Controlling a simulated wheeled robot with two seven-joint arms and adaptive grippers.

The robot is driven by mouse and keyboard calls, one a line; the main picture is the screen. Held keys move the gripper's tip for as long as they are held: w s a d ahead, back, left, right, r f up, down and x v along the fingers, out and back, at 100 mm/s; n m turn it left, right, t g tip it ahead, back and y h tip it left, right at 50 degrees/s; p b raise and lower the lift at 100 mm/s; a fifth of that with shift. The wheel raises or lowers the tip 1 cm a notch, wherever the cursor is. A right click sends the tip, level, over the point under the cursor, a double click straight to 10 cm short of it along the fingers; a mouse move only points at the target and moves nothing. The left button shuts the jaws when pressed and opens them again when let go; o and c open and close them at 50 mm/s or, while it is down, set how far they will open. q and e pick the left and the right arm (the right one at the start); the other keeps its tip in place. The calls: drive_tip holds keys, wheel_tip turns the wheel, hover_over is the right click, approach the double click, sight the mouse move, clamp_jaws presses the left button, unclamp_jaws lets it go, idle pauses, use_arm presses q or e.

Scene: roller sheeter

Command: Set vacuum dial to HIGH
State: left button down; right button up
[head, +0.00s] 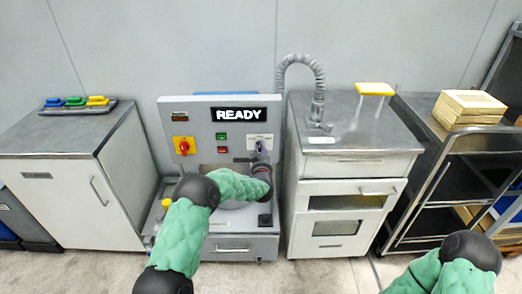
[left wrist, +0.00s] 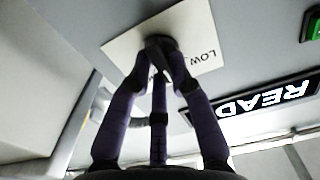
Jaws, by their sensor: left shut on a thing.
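The vacuum dial (left wrist: 162,43) is a dark knob on a white label plate (left wrist: 120,45) in the left wrist view. The word LOW shows on the plate beside it, upside down; the other lettering is mostly covered. My left gripper (head: 261,148) reaches the right side of the machine's grey panel in the head view. In the left wrist view the fingers of my left gripper (left wrist: 163,62) are shut on the dial from both sides. The fingers cover much of the dial, so I cannot tell which mark it points to. My right gripper is out of view.
The panel bears a READY display (head: 238,114), a red knob on a yellow plate (head: 184,146), a green button (head: 221,136) and a red button (head: 222,150). A cabinet with a grey hose (head: 319,85) stands close at right, and a grey-topped cabinet (head: 60,135) at left.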

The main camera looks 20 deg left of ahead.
use_arm(q)
drive_tip(key=shift+m, duration=0.3)
drive_tip(key=shift+d+f+m+p, duration=0.15)
drive_tip(key=shift+m+p, duration=0.65)
drive_tip(key=shift+m, duration=1.3)
drive_tip(key=shift+a+f+m+p, duration=0.1)
drive_tip(key=shift+m+p, duration=0.7)
drive_tip(key=shift+m, duration=1.3)
drive_tip(key=c, duration=1.1)
unclamp_jaws()
drive_tip(key=shift+s+d, duration=0.1)
drive_tip(key=v, duration=1.1)
drive_tip(key=shift+s+d, duration=0.1)
drive_tip(key=shift+s, duration=0.25)
